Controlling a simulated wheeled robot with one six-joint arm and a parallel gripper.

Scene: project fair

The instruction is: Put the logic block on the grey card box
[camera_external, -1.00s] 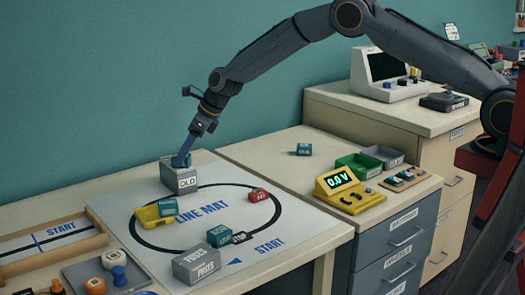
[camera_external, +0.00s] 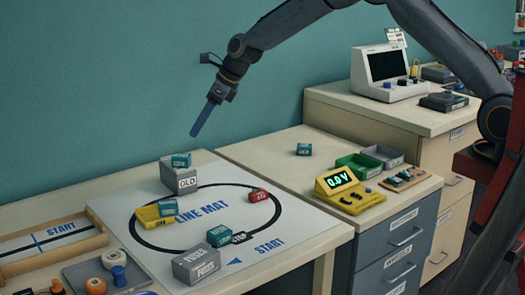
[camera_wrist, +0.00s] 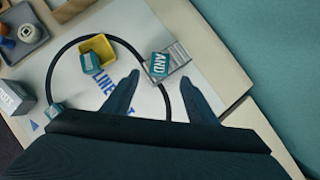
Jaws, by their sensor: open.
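A teal logic block (camera_external: 181,160) rests on top of a grey card box (camera_external: 180,181) marked OLD, at the back of the line mat. In the wrist view the block (camera_wrist: 159,65) shows the letters AND and sits toward one end of the box (camera_wrist: 178,54). My gripper (camera_external: 195,133) is above and slightly right of the block, clear of it. The wrist view shows my fingers (camera_wrist: 160,79) spread apart with nothing between them.
A yellow tray (camera_external: 147,218) with another teal block (camera_external: 168,207) stands near the box. The mat also holds a red block (camera_external: 258,195), a teal block (camera_external: 220,236) and a grey FUSES box (camera_external: 187,269). A yellow meter (camera_external: 350,197) stands on the right table.

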